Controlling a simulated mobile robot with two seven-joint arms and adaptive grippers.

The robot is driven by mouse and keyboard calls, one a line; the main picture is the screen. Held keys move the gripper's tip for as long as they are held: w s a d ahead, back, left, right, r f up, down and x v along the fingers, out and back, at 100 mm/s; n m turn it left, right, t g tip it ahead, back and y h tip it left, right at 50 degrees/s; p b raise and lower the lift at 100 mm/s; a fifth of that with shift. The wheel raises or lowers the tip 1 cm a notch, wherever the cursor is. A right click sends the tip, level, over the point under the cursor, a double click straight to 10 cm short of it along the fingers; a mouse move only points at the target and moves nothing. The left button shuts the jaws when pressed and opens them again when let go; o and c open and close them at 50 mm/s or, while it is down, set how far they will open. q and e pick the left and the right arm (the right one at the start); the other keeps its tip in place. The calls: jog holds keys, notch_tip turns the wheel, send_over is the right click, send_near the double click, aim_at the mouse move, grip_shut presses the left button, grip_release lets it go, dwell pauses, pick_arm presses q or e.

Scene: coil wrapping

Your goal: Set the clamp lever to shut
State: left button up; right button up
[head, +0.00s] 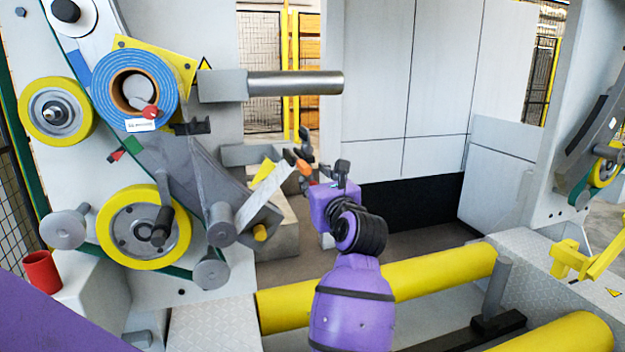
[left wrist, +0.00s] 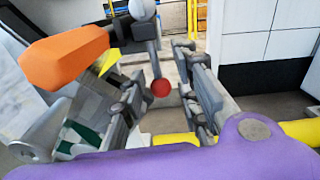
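In the left wrist view a short dark lever with a red ball knob (left wrist: 161,88) hangs down between the fingers of my left gripper (left wrist: 168,75). The fingers are spread, with a gap around the knob, and I see no firm contact. A large orange handle (left wrist: 65,58) stands close on the left, outside the fingers. In the head view the orange handle (head: 303,167) shows small, just left of my purple left wrist (head: 326,205), which hides most of the gripper. Which part is the clamp lever is not marked. My right gripper is not in view.
A blue tape roll (head: 167,82) and yellow-rimmed rollers (head: 180,232) sit on the machine panel at left. A metal bar (head: 295,83) juts out above the gripper. Thick yellow rollers (head: 430,279) lie below my arm. Open floor lies behind, before the grey wall panels (head: 440,70).

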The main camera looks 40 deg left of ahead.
pick_arm(q)
jog(key=shift+x, duration=1)
jog(key=shift+c, duration=0.4)
grip_shut()
